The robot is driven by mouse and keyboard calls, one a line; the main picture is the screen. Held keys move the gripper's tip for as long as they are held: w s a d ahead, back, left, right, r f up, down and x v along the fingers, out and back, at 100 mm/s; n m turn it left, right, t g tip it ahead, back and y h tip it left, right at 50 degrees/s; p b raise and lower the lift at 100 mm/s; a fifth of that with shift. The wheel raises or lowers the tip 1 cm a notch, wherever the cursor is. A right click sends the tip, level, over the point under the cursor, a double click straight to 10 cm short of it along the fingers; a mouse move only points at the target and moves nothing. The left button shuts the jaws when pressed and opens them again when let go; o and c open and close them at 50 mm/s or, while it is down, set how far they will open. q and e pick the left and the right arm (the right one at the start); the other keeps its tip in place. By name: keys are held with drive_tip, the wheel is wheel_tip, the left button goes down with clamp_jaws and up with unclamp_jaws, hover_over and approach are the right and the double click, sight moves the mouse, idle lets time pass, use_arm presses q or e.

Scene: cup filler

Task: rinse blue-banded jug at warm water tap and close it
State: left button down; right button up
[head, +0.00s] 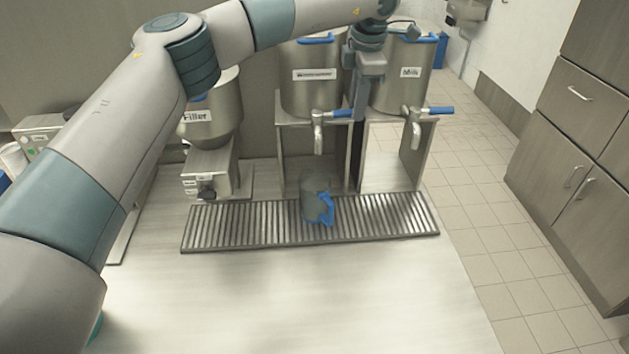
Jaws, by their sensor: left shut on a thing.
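The blue-banded jug (312,202), dark grey with a blue handle on its right side, stands upright on the slatted drip grate below the middle tank's tap (318,134). That tank's label is too small to read surely. The tap has a blue lever (341,113) pointing right. My left gripper (359,112) hangs down from above at the lever's right end and is shut on it. The gripper partly hides the lever's tip. I cannot tell whether water runs from the tap. My right gripper is out of view.
The drip grate (245,228) lies in front of the tanks. A filler machine (212,165) stands left, and the Milk tank (405,75) with its own blue-levered tap (416,122) stands right. The counter front (290,300) is clear.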

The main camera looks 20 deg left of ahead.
use_arm(q)
drive_tip(key=shift+w+a+r, duration=0.15)
drive_tip(key=shift+w+r, duration=0.05)
drive_tip(key=shift+r, duration=0.05)
drive_tip(key=c, duration=1.6)
unclamp_jaws()
drive_tip(key=shift+w, duration=0.1)
drive_tip(key=shift+w+a+f, duration=0.1)
drive_tip(key=shift+w+f, duration=0.05)
drive_tip(key=shift+f, duration=0.1)
drive_tip(key=shift+s+r, duration=0.2)
drive_tip(key=shift+d+r+b, duration=0.2)
drive_tip(key=shift+r+b, duration=0.15)
drive_tip(key=shift+r, duration=0.2)
drive_tip(key=shift+s+d+r+b, duration=0.2)
drive_tip(key=shift+s+r+b, duration=0.3)
drive_tip(key=shift+r, duration=2.1)
drive_tip(key=shift+s+d+r+b, duration=0.2)
drive_tip(key=shift+s+r+b, duration=0.3)
drive_tip(key=shift+r, duration=2.1)
drive_tip(key=shift+s+d+r+b, duration=0.3)
drive_tip(key=shift+r+b, duration=0.35)
drive_tip(key=shift+r, duration=1.95)
